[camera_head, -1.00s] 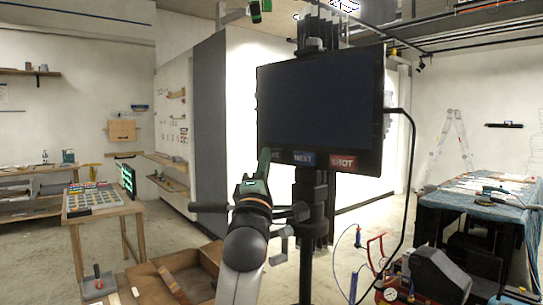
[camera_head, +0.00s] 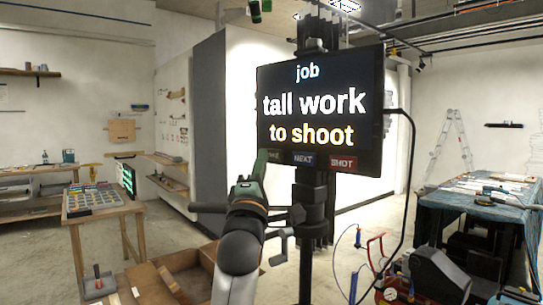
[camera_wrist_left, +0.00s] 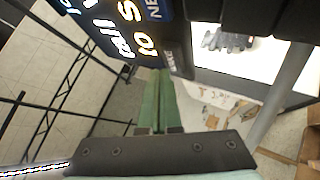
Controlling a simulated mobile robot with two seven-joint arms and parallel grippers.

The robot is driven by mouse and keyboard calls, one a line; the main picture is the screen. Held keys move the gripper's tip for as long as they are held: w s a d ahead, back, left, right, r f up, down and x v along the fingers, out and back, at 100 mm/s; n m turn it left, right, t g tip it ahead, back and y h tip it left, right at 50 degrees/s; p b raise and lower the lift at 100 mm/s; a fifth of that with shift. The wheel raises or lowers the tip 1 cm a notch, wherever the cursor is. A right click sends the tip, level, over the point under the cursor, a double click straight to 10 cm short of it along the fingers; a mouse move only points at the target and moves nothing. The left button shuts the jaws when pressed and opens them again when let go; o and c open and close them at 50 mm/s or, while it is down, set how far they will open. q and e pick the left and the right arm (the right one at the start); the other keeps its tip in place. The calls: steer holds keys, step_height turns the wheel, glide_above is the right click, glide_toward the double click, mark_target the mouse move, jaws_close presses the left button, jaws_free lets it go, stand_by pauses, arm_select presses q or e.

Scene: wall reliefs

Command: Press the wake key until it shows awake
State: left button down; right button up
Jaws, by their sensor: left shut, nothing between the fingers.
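The monitor (camera_head: 345,92) is lit and reads "job", "tall work", "to shoot". The wake key (camera_head: 275,156) is the leftmost of the keys along its lower edge, with its left part hidden by my finger. The label of the wake key also shows, blurred, in the left wrist view (camera_wrist_left: 171,60). My left gripper (camera_head: 261,155) is shut and empty, its green fingers pointing up at the wake key. In the left wrist view the fingertips (camera_wrist_left: 160,76) are just short of or at the key; I cannot tell if they touch. My right gripper is out of view.
The NEXT key (camera_head: 304,159) and the SHOT key (camera_head: 343,163) sit right of the wake key. A black cable (camera_head: 411,150) hangs from the monitor's right side. A blue-covered table (camera_head: 450,210) stands right, and a wooden table (camera_head: 105,207) stands left.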

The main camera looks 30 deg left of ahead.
arm_select(q)
steer(key=shift+s, duration=0.1)
steer(key=s, duration=0.2)
steer(key=s+a, duration=0.1)
steer(key=s, duration=0.1)
steer(key=shift+s+a, duration=0.2)
steer(key=shift+s, duration=0.2)
stand_by(1.1)
